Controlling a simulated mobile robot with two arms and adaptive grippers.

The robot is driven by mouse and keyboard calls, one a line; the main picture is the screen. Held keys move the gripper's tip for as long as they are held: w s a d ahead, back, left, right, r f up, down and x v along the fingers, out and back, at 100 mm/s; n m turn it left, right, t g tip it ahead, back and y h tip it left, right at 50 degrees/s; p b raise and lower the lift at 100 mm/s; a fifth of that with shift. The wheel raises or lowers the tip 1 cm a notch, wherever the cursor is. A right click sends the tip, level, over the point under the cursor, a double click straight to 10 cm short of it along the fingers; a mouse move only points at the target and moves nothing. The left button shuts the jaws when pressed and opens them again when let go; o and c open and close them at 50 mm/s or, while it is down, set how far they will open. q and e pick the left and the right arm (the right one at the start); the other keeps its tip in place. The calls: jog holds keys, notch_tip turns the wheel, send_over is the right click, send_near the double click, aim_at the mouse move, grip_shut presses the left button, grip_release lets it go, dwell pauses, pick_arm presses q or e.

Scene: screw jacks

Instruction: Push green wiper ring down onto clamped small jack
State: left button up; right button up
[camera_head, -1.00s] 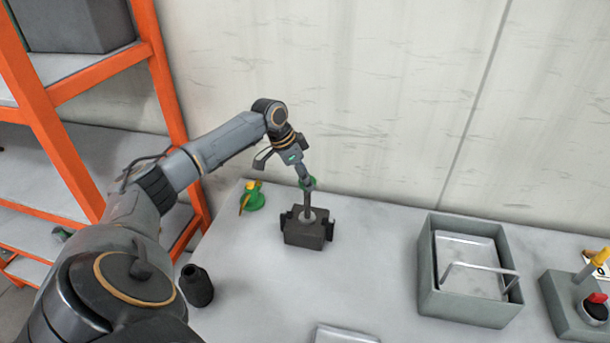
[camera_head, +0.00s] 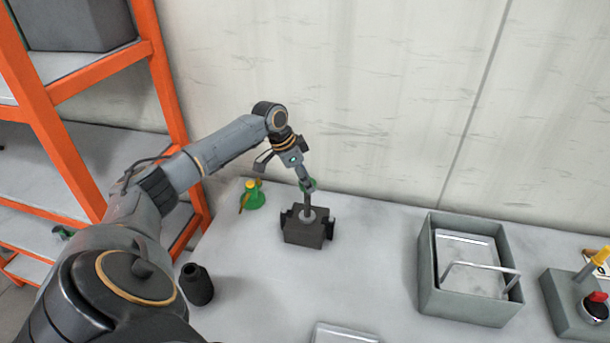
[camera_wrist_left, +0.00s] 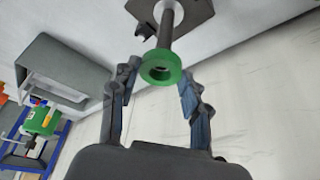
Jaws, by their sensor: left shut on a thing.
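The small jack's dark upright screw (camera_head: 307,203) stands in a dark clamp block (camera_head: 304,236) on the table. The green wiper ring (camera_head: 308,186) is at the upper end of the screw. My left gripper (camera_head: 304,180) comes from above and is shut on the ring. In the left wrist view, the ring (camera_wrist_left: 161,68) sits between the two fingertips, with the screw (camera_wrist_left: 166,32) directly beyond it. I cannot tell how far the ring is around the screw. My right gripper is not in view.
A green can with a yellow top (camera_head: 252,197) stands left of the clamp. A dark bottle (camera_head: 197,287) stands nearer the front. A grey bin (camera_head: 427,275) and a control box (camera_head: 566,305) are to the right. Orange shelving (camera_head: 70,170) is at left, and a wall is behind.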

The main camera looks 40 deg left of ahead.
pick_arm(q)
jog(key=shift+f+b, duration=0.5)
jog(key=shift+f, duration=0.95)
jog(key=b, duration=0.2)
send_over(305, 216)
jog(key=shift+w+a+f, duration=0.1)
jog(key=shift+f, duration=0.95)
jog(key=shift+w+a+f, duration=0.1)
jog(key=shift+f, duration=1.7)
jog(key=shift+f+b, duration=0.1)
jog(key=shift+b, duration=0.2)
jog(key=shift+f+b, duration=0.6)
jog(key=shift+f, duration=0.55)
jog(key=shift+f, duration=0.3)
jog(key=o, duration=1)
jog(key=v, duration=1.2)
jog(key=shift+w, duration=0.1)
